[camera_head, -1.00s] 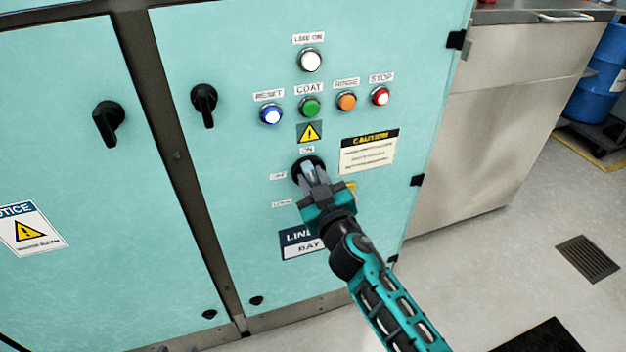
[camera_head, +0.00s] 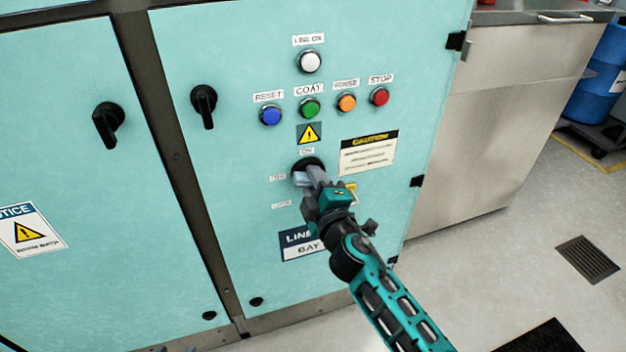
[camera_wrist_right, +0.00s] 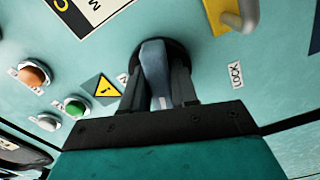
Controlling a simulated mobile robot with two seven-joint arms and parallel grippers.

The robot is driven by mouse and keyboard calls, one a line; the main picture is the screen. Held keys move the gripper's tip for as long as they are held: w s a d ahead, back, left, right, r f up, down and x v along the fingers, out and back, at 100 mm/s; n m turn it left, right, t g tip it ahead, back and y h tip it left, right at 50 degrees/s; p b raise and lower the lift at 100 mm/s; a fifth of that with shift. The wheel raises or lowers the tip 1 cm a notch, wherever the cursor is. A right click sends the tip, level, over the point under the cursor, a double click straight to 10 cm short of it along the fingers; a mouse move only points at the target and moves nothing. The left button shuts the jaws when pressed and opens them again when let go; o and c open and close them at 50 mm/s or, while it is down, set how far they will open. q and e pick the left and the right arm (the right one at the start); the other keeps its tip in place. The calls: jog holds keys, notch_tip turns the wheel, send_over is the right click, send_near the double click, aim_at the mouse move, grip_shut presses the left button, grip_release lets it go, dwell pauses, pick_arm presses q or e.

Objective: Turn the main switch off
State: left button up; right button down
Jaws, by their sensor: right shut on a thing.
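The main switch (camera_head: 304,178) is a grey handle on a round black base, on the teal cabinet door below the yellow warning sign. Labels ON, OFF and LOCK stand around it. In the right wrist view the switch handle (camera_wrist_right: 155,72) lies between the two dark fingers. My right gripper (camera_head: 312,180) is shut on the handle and hides part of it and its base. In the head view the gripper is rolled, and the handle points left toward the OFF label (camera_head: 278,177). My left gripper is not in view.
Above the switch are a white LINE ON lamp (camera_head: 310,62) and blue, green, orange and red buttons (camera_head: 379,96), all unlit. A yellow part (camera_head: 350,188) sits just right of the gripper. Black door handles (camera_head: 204,100) are at left.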

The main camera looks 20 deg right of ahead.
jog(key=n, duration=0.3)
jog(key=shift+r, duration=0.1)
jog(key=shift+n, duration=0.5)
jog(key=c, duration=1)
grip_release()
jog(key=shift+o, duration=0.2)
jog(key=s, duration=1.2)
jog(key=shift+s+d+b, duration=0.25)
jog(key=shift+s+b, duration=0.15)
